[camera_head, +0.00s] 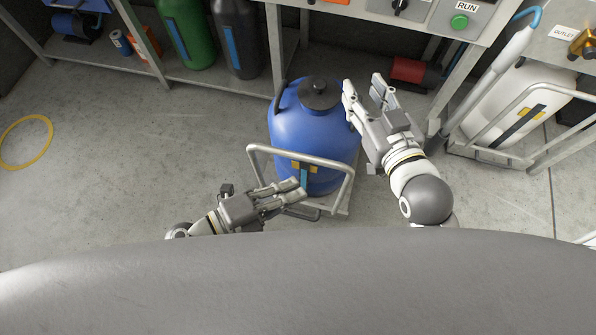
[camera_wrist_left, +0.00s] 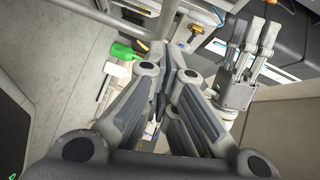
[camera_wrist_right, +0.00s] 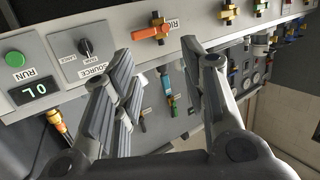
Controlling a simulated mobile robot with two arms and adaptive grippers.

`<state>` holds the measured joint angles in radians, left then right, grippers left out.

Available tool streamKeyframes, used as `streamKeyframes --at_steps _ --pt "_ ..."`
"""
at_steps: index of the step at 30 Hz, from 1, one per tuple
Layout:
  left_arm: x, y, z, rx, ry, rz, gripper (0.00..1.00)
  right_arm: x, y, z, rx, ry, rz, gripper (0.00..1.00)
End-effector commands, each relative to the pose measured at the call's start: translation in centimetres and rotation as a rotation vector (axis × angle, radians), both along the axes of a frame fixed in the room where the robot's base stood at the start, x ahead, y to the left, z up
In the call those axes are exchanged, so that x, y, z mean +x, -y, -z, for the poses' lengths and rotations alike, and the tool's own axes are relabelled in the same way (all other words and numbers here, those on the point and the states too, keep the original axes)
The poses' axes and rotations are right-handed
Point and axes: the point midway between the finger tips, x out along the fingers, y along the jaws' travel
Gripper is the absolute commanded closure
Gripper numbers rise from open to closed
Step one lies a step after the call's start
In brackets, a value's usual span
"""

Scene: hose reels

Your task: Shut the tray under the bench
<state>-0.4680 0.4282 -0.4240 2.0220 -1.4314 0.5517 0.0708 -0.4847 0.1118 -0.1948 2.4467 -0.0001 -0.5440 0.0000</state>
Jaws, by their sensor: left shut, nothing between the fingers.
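The tray (camera_head: 343,203) is pulled out from under the bench (camera_head: 345,8), with a blue tank (camera_head: 300,123) standing upright on it. A grey tubular rail (camera_head: 262,150) rises around the tank's front. My left gripper (camera_head: 300,190) is shut and empty, at the tray's front by the rail; I cannot tell whether it touches the rail. In the left wrist view its fingers (camera_wrist_left: 164,55) meet. My right gripper (camera_head: 364,88) is open and empty, above and to the right of the tank. It faces the bench panel (camera_wrist_right: 110,60) in the right wrist view. The tray's far part is hidden beneath the tank.
A white tank (camera_head: 512,105) stands at the right behind another rail (camera_head: 490,155). Green (camera_head: 187,32) and dark grey (camera_head: 236,38) cylinders stand on a low shelf at the back left. A yellow ring (camera_head: 26,141) lies on the otherwise clear left floor. A bench leg (camera_head: 273,45) stands beside the tank.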

Motion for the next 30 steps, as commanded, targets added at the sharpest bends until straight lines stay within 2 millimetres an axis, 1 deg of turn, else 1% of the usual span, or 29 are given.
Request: streamKeyframes --at_steps 1,3,6,12,23,26,30 --pt "0.6 1.0 0.0 -0.004 0.004 0.000 1.00 0.1 -0.1 -0.1 0.002 0.010 -0.001 0.60" --pt "1.7 1.1 0.4 -0.001 0.005 -0.002 1.00 0.3 -0.3 -1.2 0.019 0.074 -0.005 0.60" --pt "2.7 1.4 0.7 0.000 0.002 -0.001 1.00 0.5 -0.6 -2.5 0.036 0.142 -0.010 0.60" --pt "3.8 1.8 0.9 0.000 -0.001 0.000 1.00 0.6 -0.8 -4.2 0.057 0.222 -0.015 0.60" --pt "4.0 1.9 0.9 0.000 -0.001 0.000 1.00 0.6 -0.8 -4.6 0.061 0.238 -0.016 0.60" --pt "4.1 1.9 0.8 0.000 -0.001 0.000 1.00 0.6 -0.8 -4.5 0.060 0.236 -0.016 0.60" --pt "4.6 2.0 0.7 -0.001 0.000 0.000 1.00 0.6 -0.8 -4.1 0.054 0.208 -0.014 0.60"
